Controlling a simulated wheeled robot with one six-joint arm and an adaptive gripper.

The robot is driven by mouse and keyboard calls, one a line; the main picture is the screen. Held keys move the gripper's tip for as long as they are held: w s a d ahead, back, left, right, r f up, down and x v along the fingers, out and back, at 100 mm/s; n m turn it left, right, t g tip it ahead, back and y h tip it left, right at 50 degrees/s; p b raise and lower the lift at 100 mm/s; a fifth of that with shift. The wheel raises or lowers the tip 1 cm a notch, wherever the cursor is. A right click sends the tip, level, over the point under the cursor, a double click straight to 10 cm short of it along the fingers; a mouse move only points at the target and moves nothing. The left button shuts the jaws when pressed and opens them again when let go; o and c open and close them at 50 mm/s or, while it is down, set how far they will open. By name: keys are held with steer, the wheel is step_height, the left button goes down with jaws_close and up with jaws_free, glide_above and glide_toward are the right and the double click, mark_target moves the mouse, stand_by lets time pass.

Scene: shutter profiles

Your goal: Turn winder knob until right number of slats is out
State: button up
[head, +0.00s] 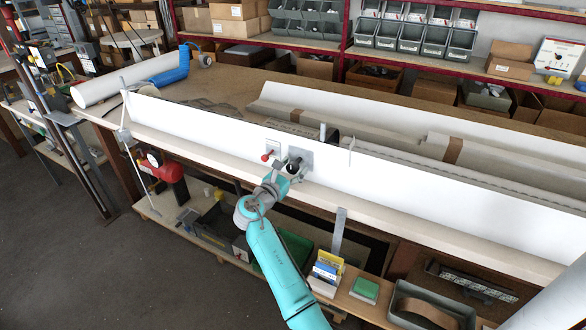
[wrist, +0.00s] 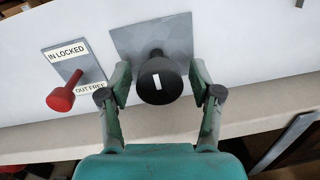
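The winder knob (wrist: 160,82) is black and round with a white mark that stands upright. It sits on a grey plate (wrist: 180,35) on the white panel (head: 430,185). My gripper (wrist: 160,72) is open, one finger on each side of the knob, with small gaps showing. In the head view my gripper (head: 292,172) is at the plate and partly covers the knob. A red knob (wrist: 60,99) stands left of it on a plate labelled "IN LOCKED" and "OUT FREE"; it also shows in the head view (head: 266,157). I cannot make out any slats coming out.
A pale ledge (head: 420,225) runs along the panel's foot. A white roll (head: 100,88) lies at the far left. Long pale profiles (head: 370,130) lie on the bench behind the panel. A lower shelf (head: 360,300) holds boxes and bins. Floor at the left is clear.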

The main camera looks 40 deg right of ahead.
steer(key=c, duration=0.9)
steer(key=shift+m, duration=0.3)
steer(key=m, duration=1.2)
steer(key=shift+y, duration=0.3)
steer(key=shift+m, duration=0.3)
steer(key=o, duration=1.2)
